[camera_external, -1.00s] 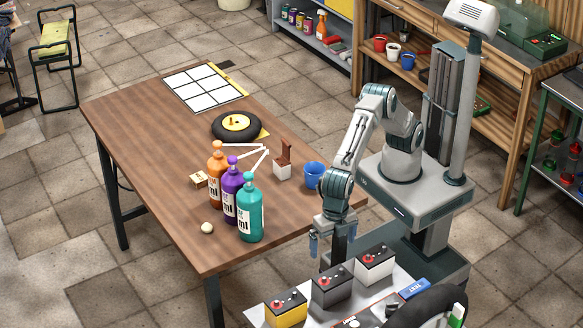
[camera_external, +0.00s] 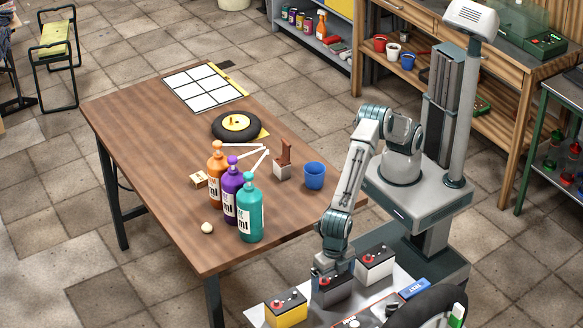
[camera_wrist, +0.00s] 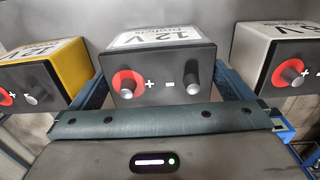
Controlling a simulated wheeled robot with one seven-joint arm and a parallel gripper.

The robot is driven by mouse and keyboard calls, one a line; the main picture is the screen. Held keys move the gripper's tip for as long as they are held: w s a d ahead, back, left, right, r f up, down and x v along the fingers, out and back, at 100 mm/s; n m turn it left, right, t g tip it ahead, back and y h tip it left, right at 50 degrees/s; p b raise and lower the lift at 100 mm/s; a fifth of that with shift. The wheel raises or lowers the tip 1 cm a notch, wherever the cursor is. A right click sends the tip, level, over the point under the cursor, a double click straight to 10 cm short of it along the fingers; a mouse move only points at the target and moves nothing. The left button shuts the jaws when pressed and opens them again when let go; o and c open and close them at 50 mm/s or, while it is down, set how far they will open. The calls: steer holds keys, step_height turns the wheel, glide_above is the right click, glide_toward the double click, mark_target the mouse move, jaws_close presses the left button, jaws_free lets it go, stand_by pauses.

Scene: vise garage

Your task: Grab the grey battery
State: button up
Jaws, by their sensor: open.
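The grey battery (camera_external: 333,293) stands in the middle of a row of three on a light surface, between a yellow battery (camera_external: 287,309) and a white battery (camera_external: 375,263). My gripper (camera_external: 333,277) is down over the grey battery, hiding part of its top. In the wrist view the grey battery (camera_wrist: 158,75), labelled 12 V with a red-ringed terminal, sits between the open fingers, one on each side. The yellow battery (camera_wrist: 50,70) is at left and the white battery (camera_wrist: 285,65) at right there. Whether the fingers touch the grey battery, I cannot tell.
The neighbouring batteries stand close on both sides. A blue box (camera_external: 414,289) and a dark tyre (camera_external: 425,308) lie to the right. The wooden table (camera_external: 165,165) behind carries bottles and a blue cup (camera_external: 314,176).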

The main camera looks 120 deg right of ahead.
mark_target(333, 277)
steer(key=shift+f, duration=1.55)
steer(key=c, duration=1.2)
steer(key=shift+w+r, duration=0.1)
steer(key=shift+r, duration=0.05)
steer(key=shift+c, duration=0.9)
